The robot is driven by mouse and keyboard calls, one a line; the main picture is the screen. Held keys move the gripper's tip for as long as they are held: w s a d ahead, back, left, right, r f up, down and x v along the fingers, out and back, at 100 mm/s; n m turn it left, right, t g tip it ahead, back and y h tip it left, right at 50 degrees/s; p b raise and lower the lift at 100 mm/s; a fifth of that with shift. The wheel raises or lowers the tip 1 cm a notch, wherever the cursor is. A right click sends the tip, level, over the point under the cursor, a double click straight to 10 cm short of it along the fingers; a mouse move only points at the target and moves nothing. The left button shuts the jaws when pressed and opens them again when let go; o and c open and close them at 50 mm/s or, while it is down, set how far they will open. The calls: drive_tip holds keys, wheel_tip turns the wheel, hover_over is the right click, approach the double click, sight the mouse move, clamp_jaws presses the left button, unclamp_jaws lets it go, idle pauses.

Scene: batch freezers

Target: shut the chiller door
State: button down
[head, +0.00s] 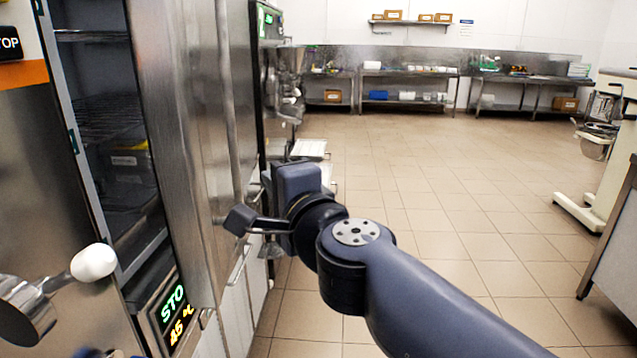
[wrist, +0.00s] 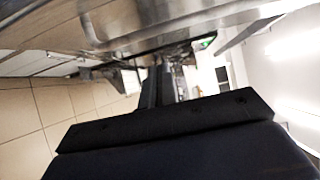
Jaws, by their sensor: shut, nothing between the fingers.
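The chiller (head: 75,150) is at the left of the head view, with its dark interior and wire shelves (head: 105,115) showing. Its brushed steel door (head: 172,120) stands open to the right of that gap. A long vertical bar (head: 228,110), apparently a handle, runs on the steel at its right. My gripper (head: 238,220) is shut and empty, in front of the lower part of the steel. I cannot tell whether it touches the door. In the wrist view my shut fingers (wrist: 160,85) point along a steel surface with a bar (wrist: 150,40).
A lit display (head: 172,315) sits below the chiller opening. A white-knobbed lever (head: 93,262) sticks out at the lower left. Another machine (head: 280,85) stands beyond the door. Steel tables (head: 410,75) line the back wall. The tiled floor (head: 440,170) is open in the middle.

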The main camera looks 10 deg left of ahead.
sight(178, 187)
drive_tip(key=s+a, duration=0.1)
drive_tip(key=a, duration=0.3)
drive_tip(key=s+a+p, duration=0.1)
drive_tip(key=a, duration=0.3)
drive_tip(key=s+a, duration=0.2)
drive_tip(key=a, duration=0.2)
drive_tip(key=shift+s+a+r+p, duration=0.1)
drive_tip(key=shift+a+r+p, duration=0.15)
drive_tip(key=shift+p, duration=0.1)
drive_tip(key=a, duration=0.1)
drive_tip(key=s+a, duration=0.1)
drive_tip(key=a, duration=0.1)
drive_tip(key=shift+s+f, duration=0.15)
drive_tip(key=shift+s, duration=0.05)
